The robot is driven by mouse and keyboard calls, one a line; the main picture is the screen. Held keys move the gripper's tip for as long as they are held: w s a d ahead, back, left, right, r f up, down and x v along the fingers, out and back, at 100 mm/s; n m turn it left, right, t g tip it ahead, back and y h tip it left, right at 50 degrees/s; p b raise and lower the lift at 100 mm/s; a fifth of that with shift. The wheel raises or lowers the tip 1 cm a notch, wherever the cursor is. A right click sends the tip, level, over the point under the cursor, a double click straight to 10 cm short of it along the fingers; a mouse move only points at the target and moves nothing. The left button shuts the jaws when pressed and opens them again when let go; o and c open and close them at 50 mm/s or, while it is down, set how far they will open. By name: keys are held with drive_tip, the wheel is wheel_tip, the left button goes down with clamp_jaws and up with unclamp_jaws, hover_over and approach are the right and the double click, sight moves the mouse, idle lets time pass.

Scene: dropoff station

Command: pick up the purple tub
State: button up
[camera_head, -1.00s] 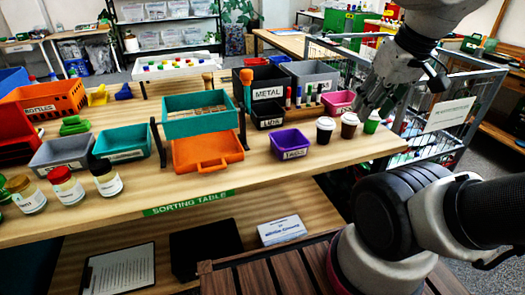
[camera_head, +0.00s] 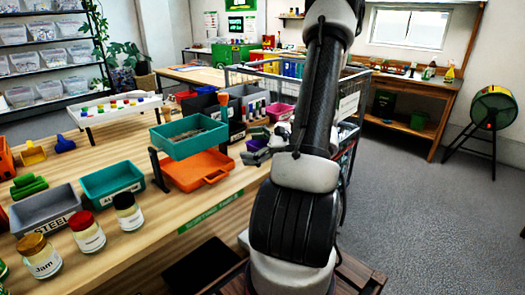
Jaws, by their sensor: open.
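The purple tub (camera_head: 258,133) stands on the sorting table (camera_head: 225,197), to the right of the orange tray. It is mostly hidden behind my gripper and arm, with only purple bits showing. My gripper (camera_head: 252,156) is at the tub, in front of it in this view, and is open. I cannot tell whether the fingers are around the tub or touching it.
A teal bin (camera_head: 188,138) on a raised stand and an orange tray (camera_head: 198,170) are just left of my gripper. A pink tub (camera_head: 281,112) stands behind. Glass jars (camera_head: 87,232) line the table's near edge. Open floor (camera_head: 430,210) lies to the right.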

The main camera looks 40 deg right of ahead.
sight(267, 145)
drive_tip(key=d+f+m+t+h, duration=0.1)
drive_tip(key=d+f+m+h, duration=0.1)
drive_tip(key=d, duration=0.2)
drive_tip(key=s+d+f+m+t+h, duration=0.1)
drive_tip(key=d+f+m+t+h, duration=0.1)
drive_tip(key=d+m, duration=0.1)
drive_tip(key=d+f+m+t+h, duration=0.1)
drive_tip(key=d+f+m+h, duration=0.1)
drive_tip(key=d, duration=0.4)
drive_tip(key=shift+s+f+m+t+h, duration=0.4)
drive_tip(key=shift+m+h, duration=0.2)
drive_tip(key=shift+m, duration=0.1)
drive_tip(key=shift+w+d+f, duration=0.15)
drive_tip(key=shift+w+d, duration=0.1)
drive_tip(key=shift+d, duration=0.05)
drive_tip(key=shift+h, duration=0.3)
drive_tip(key=w, duration=0.7)
drive_tip(key=c, duration=0.8)
